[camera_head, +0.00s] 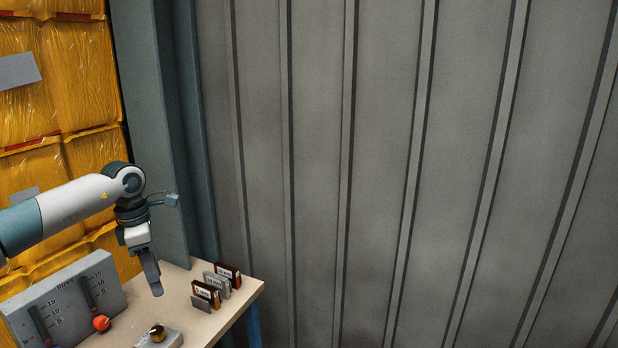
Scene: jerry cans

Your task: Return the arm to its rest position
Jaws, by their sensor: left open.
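My left arm (75,205) comes in from the left in the head view, white and teal with a dark wrist. My left gripper (156,290) points down above the table, its grey fingers open; nothing shows between them. Its tips appear left of a row of small upright cans. My right gripper is not in the picture.
The light table (255,287) carries a grey panel (68,283) with sliders and a red knob (101,323), a grey box with a brass knob (157,333), and small labelled cans (206,294). Wrapped yellow packages (75,75) stand behind the arm. A grey ribbed wall (400,150) fills the right.

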